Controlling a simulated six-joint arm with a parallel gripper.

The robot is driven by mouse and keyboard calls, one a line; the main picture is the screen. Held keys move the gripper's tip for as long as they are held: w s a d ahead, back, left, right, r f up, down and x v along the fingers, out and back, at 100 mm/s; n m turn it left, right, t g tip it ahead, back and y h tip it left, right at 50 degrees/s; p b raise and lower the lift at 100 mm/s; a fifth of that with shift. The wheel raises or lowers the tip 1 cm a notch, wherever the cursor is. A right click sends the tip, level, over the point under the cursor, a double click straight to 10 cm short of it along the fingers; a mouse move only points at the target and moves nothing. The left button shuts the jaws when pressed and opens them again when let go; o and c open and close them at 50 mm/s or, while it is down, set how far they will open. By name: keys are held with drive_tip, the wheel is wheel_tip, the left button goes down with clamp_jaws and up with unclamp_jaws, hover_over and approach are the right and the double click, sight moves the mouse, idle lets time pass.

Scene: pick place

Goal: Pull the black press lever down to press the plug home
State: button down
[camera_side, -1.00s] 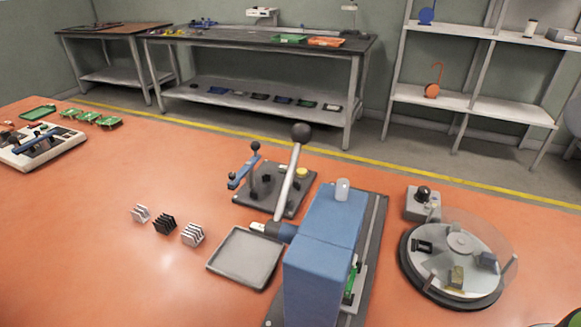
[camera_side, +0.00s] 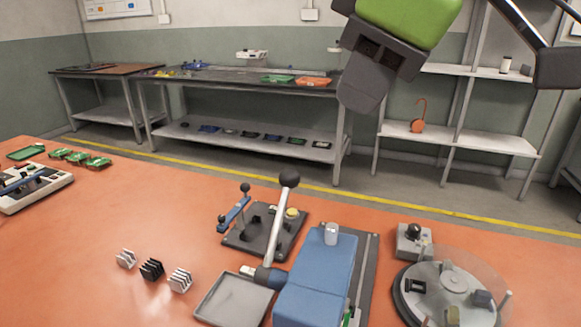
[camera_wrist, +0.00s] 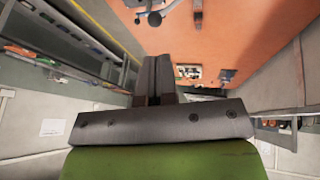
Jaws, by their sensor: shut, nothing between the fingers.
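The press lever is a silver shaft (camera_side: 279,228) with a black ball knob (camera_side: 289,178), standing raised and leaning slightly right in the side view. It joins the blue press body (camera_side: 318,275) at its lower left. A bit of green board (camera_side: 348,317) shows beside the press at the bottom edge; I cannot make out the plug. My gripper (camera_side: 362,95) is high at the upper right, well above the knob and apart from it. Its grey fingers are closed together and empty; they also show in the wrist view (camera_wrist: 159,72).
A grey tray (camera_side: 204,312) lies left of the press, with several finned blocks (camera_side: 151,269) farther left. A dark clamp fixture (camera_side: 238,241) stands behind the lever. A round turntable (camera_side: 407,305) and a small joystick box (camera_side: 412,240) are at right.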

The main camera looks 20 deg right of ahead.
drive_tip(key=a+n, duration=0.1)
drive_tip(key=a, duration=0.3)
approach(292, 175)
drive_tip(key=a+f, duration=0.4)
drive_tip(key=shift+n, duration=0.3)
drive_tip(key=shift+w+d+f, duration=0.55)
drive_tip(key=shift+w+f, duration=0.2)
drive_tip(key=shift+w+d+f, duration=0.6)
drive_tip(key=shift+w+f, duration=0.1)
drive_tip(key=shift+f, duration=0.05)
drive_tip(key=shift+d, duration=0.1)
drive_tip(key=shift+w+d+f+g+y, duration=0.3)
drive_tip(key=shift+w+d+f, duration=0.1)
drive_tip(key=shift+w+d, duration=0.1)
drive_tip(key=w+d+f+m+g+y, duration=0.1)
drive_tip(key=w+d+f+g+y, duration=0.1)
drive_tip(key=f, duration=0.3)
drive_tip(key=w+d+f+m+g+y, duration=0.1)
drive_tip(key=w+d+f+g+y, duration=0.1)
drive_tip(key=f+g+y, duration=0.2)
drive_tip(key=shift+f+y, duration=0.3)
drive_tip(key=shift+f, duration=0.85)
